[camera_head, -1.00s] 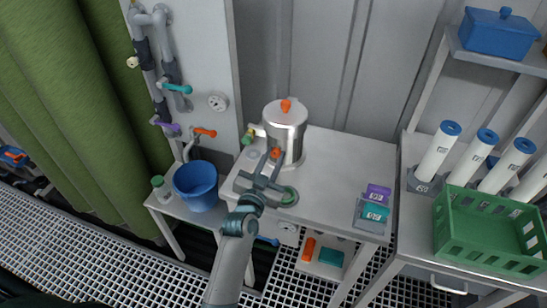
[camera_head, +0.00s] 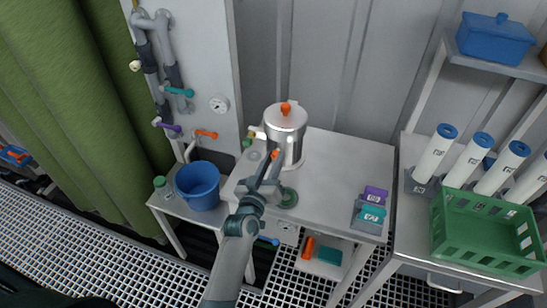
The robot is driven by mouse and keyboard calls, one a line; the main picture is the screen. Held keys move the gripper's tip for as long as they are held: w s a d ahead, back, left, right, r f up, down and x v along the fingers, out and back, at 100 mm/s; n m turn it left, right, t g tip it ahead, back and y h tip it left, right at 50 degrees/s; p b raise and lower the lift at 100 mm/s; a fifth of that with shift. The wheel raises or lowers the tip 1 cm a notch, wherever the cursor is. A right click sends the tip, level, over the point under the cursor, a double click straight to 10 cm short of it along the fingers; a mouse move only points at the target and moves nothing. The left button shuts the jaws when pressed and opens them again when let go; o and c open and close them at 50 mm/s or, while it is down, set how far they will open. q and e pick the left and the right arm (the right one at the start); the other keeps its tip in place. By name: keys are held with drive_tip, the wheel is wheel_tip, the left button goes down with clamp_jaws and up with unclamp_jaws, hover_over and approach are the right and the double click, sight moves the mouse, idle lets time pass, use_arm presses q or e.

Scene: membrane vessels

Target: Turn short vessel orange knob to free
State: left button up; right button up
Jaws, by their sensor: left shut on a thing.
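The short vessel (camera_head: 287,124) is a silvery cylinder standing upright on the metal table, with an orange knob on its lid (camera_head: 286,108). A second orange knob (camera_head: 275,154) sits low on the vessel's front side. My left gripper (camera_head: 273,161) is at this lower knob, shut on it, with its fingers hiding part of the knob. My left arm reaches up from the bottom of the picture. My right gripper is not in view.
A blue bucket (camera_head: 197,186) stands left on a low stand. Purple and teal boxes (camera_head: 371,208) sit at the table's right. A green crate (camera_head: 487,232) and white tubes (camera_head: 437,153) are on the right bench. The table's middle right is clear.

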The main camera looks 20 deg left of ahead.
use_arm(q)
drive_tip(key=n+p, duration=0.1)
drive_tip(key=n, duration=0.2)
drive_tip(key=shift+r+n, duration=0.1)
drive_tip(key=shift+n, duration=0.3)
drive_tip(key=n, duration=0.2)
drive_tip(key=shift+n, duration=0.4)
drive_tip(key=n+p, duration=0.1)
drive_tip(key=n, duration=0.3)
drive_tip(key=shift+n, duration=0.3)
drive_tip(key=o, duration=1.1)
drive_tip(key=shift+a, duration=0.1)
drive_tip(key=shift+c, duration=0.2)
